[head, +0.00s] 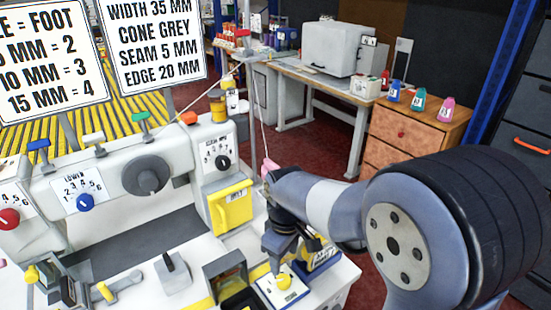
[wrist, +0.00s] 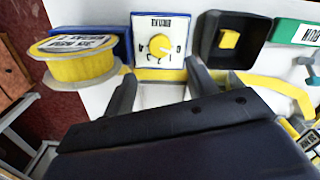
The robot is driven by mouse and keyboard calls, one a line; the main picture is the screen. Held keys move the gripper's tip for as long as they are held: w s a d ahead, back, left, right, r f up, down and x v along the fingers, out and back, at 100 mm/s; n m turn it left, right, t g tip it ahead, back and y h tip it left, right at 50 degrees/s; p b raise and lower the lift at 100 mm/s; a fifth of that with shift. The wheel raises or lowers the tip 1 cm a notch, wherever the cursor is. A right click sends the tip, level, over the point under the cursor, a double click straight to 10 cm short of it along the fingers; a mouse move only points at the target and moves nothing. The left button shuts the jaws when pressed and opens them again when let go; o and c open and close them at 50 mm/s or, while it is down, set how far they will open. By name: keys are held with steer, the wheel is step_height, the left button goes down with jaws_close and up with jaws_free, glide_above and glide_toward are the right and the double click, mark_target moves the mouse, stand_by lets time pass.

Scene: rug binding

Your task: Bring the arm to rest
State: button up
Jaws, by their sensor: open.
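My gripper (head: 284,258) hangs at the end of my arm, low over the front right of the white machine table, in the head view. In the wrist view my gripper (wrist: 162,85) has its two dark fingers spread apart with nothing between them. Beyond the fingers is a white dial plate (wrist: 142,61) with a yellow knob (wrist: 160,43). The same plate shows below my gripper in the head view (head: 272,297). I cannot tell whether the fingers touch anything. My arm reaches in from the right and hides part of the table's right side.
A yellow tape roll (wrist: 78,68) lies left of the dial, by a blue block. A black tray (wrist: 212,52) and a green button box (wrist: 291,32) are to its right. The sewing machine (head: 110,175) stands left. A drawer cabinet (head: 396,158) with cones stands behind.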

mark_target(284, 279)
step_height(284, 279, down, 9)
steer(key=shift+f, duration=0.15)
stand_by(0.4)
steer(key=shift+r, duration=0.25)
